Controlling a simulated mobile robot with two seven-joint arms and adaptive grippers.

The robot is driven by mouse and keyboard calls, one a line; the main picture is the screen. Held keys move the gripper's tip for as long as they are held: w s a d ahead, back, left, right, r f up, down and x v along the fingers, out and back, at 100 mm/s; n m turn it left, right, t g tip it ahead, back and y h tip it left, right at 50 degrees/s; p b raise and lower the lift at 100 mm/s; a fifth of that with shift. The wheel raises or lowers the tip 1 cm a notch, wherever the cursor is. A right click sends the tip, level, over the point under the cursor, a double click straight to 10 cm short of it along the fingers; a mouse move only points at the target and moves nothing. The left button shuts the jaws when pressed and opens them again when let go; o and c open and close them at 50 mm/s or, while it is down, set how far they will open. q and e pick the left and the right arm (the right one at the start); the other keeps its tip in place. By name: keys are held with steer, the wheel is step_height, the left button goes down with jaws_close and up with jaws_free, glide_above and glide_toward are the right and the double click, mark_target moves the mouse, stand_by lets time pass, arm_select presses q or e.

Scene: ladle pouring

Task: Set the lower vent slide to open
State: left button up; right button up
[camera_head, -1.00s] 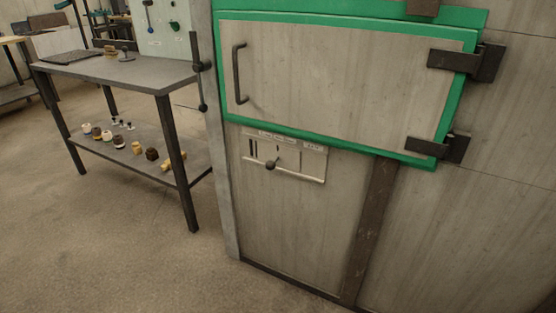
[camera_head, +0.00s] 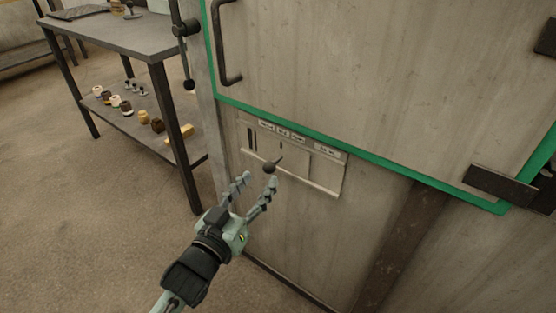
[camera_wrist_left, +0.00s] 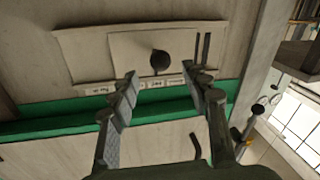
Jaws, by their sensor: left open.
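The lower vent slide is a pale metal plate (camera_head: 298,165) set in the furnace-like wall below the green-framed door. A dark round knob (camera_head: 269,167) on a short stem sticks out from it. Dark vertical slots (camera_head: 250,139) show at the plate's left end. My left gripper (camera_head: 259,178) is open and empty, its fingertips just below and in front of the knob, pointing at it. In the left wrist view the knob (camera_wrist_left: 160,62) sits between and just beyond the two fingertips, apparently untouched. My right gripper is not in view.
Small labels (camera_head: 283,133) line the top of the vent; their text is unreadable. The door's handle (camera_head: 228,45) and a hanging lever (camera_head: 186,50) are above. A two-shelf table (camera_head: 125,40) with small items stands at left. The floor (camera_head: 90,230) there is clear.

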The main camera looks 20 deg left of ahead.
mark_target(266, 171)
arm_select(q)
steer(key=w, duration=0.4)
steer(key=w+d, duration=0.1)
steer(key=w, duration=0.1)
steer(key=shift+w, duration=0.2)
jaws_close()
